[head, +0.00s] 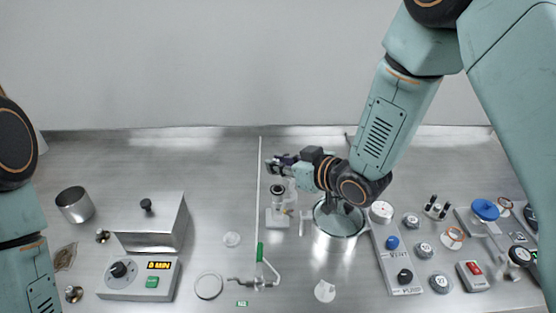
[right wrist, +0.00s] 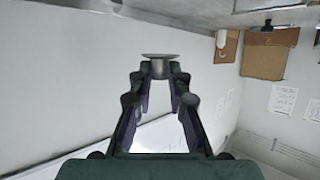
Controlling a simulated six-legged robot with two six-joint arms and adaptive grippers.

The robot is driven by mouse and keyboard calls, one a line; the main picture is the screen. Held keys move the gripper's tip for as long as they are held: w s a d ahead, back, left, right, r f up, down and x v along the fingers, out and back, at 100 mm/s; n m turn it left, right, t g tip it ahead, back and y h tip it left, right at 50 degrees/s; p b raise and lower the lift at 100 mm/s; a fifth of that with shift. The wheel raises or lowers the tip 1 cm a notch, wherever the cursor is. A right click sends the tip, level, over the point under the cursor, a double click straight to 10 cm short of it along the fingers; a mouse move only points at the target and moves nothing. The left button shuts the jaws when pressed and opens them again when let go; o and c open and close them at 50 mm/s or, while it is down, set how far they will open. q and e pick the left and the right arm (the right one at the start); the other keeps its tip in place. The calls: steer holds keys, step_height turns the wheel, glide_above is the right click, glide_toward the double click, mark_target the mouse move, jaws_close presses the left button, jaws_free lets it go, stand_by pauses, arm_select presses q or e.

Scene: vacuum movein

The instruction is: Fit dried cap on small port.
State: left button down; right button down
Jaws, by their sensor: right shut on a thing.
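My right gripper (head: 274,165) reaches leftward above the metal bench, over a small upright fitting with a dark top (head: 277,190) on a pale block, which looks like the small port. In the right wrist view, the gripper (right wrist: 160,76) is shut on a small grey flanged piece (right wrist: 160,66), which looks like the cap. Its wide disc face points away from the palm. The cap is hard to make out in the head view. It appears raised above the fitting and apart from it. My left arm shows at the left edge, but its gripper is out of view.
A glass-topped round vessel (head: 338,222) stands right of the fitting, beside a grey VENT panel (head: 398,265). A timer box (head: 140,277), metal oven (head: 150,225) and steel cup (head: 75,205) stand left. Bench behind the oven is clear.

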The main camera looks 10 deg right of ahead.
steer(key=f+b, duration=0.1)
steer(key=d+f+b, duration=0.1)
steer(key=shift+s+f, duration=0.15)
steer(key=shift+f, duration=0.15)
steer(key=shift+a+f+b, duration=0.25)
steer(key=shift+f+b, duration=0.4)
steer(key=shift+f, duration=0.25)
steer(key=shift+w+a+f, duration=0.15)
steer(key=shift+w+f, duration=0.05)
steer(key=shift+f, duration=0.15)
steer(key=shift+d, duration=0.25)
steer(key=shift+s+r, duration=0.15)
steer(key=shift+s, duration=0.1)
steer(key=shift+a, duration=0.15)
steer(key=shift+w, duration=0.3)
